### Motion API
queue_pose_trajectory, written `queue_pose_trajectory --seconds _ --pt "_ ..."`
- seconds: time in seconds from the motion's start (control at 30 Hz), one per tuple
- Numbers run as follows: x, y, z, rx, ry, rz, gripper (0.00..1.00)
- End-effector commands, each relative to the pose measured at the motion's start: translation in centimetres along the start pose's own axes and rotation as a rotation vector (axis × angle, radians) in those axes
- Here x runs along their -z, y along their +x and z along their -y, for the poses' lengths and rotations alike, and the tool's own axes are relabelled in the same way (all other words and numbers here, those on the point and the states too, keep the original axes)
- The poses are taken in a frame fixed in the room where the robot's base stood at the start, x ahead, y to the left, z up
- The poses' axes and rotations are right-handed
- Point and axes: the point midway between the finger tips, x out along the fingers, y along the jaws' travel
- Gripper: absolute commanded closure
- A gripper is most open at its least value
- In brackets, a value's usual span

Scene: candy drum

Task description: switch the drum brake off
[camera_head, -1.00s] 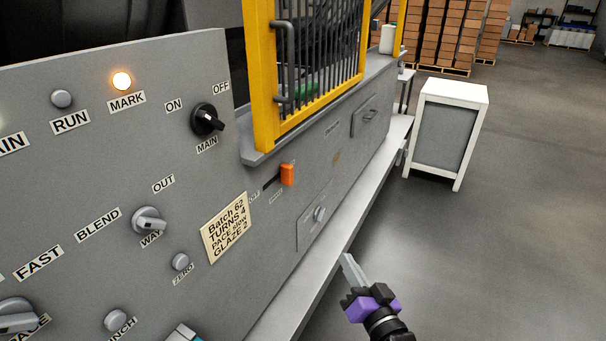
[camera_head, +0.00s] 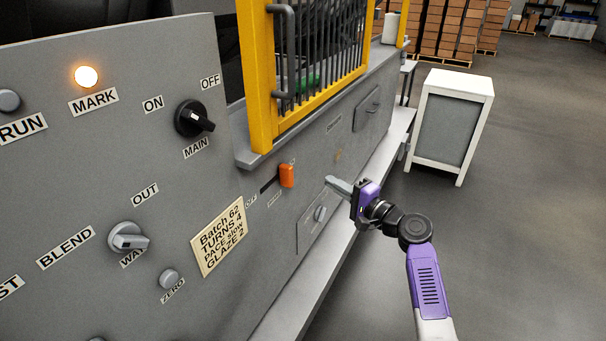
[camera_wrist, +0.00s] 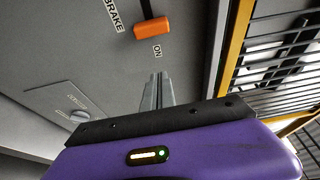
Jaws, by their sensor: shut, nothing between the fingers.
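The drum brake is an orange slider handle (camera_head: 287,175) in a dark slot on the grey machine front, below the yellow guard. An OFF label stands at the slot's left end. The handle is at the right end; in the wrist view the orange handle (camera_wrist: 151,28) is beside the ON label, with a BRAKE label near it. My gripper (camera_head: 329,181) is shut and empty, to the right of the handle and apart from it. In the wrist view my closed fingertips (camera_wrist: 158,76) point toward the panel near the ON label.
The yellow barred guard (camera_head: 259,80) juts above the slot. A small plate with a round knob (camera_head: 319,214) lies below. A light ledge (camera_head: 310,280) runs along the machine's foot. The MAIN switch (camera_head: 195,118) and a batch note (camera_head: 219,237) are to the left.

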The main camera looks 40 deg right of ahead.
Motion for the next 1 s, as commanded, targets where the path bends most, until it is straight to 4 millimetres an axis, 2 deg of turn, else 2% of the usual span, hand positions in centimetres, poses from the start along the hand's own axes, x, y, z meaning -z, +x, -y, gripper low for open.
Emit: queue_pose_trajectory --seconds 0.47,0.57,1.0 --pt "-0.3 0.4 0.0 -0.004 0.011 0.011 1.00" --pt "-0.3 1.3 0.0 -0.004 0.012 0.013 1.00" --pt "-0.5 8.8 0.0 -0.004 0.011 0.013 1.00"
